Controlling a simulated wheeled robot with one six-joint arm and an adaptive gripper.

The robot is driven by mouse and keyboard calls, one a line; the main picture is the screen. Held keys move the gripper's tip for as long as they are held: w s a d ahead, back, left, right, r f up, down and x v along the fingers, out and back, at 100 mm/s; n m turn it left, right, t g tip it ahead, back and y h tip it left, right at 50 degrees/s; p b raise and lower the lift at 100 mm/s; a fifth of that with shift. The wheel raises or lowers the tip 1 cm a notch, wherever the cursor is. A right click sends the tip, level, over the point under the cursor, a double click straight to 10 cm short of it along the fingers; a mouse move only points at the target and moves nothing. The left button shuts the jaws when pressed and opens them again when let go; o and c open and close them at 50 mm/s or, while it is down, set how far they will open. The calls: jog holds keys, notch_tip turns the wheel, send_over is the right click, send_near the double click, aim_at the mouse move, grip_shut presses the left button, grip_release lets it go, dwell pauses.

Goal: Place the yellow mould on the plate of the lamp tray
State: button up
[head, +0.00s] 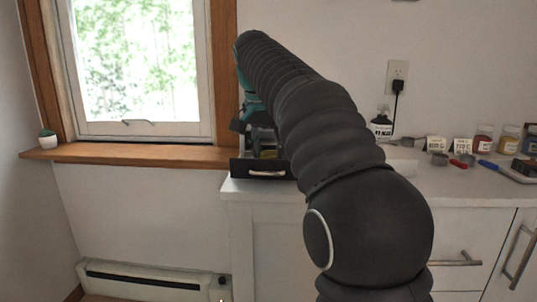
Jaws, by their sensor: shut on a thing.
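My arm reaches from the lower right up to the upper left, then bends down over the counter's left end. My gripper (246,125) is small and partly hidden behind the arm, below a teal part of the wrist. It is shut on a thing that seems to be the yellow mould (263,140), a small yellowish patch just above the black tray. The fingertips cannot be made out. The black tray (243,169), which I take to be the lamp tray, stands at the counter's left end with a pale mark on its front. Its plate is hidden.
The white counter (440,182) runs to the right. Measuring cups (439,158), small cards (462,146) and several jars (484,138) stand along its back right. A window (138,68) with a wooden sill (125,152) is at left. An outlet (397,77) with a plug is on the wall.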

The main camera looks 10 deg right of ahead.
jog(key=shift+f, duration=0.15)
jog(key=o, duration=1)
jog(key=p+v, duration=0.4)
jog(key=v, duration=0.8)
jog(key=shift+r+p, duration=0.2)
jog(key=shift+p, duration=0.15)
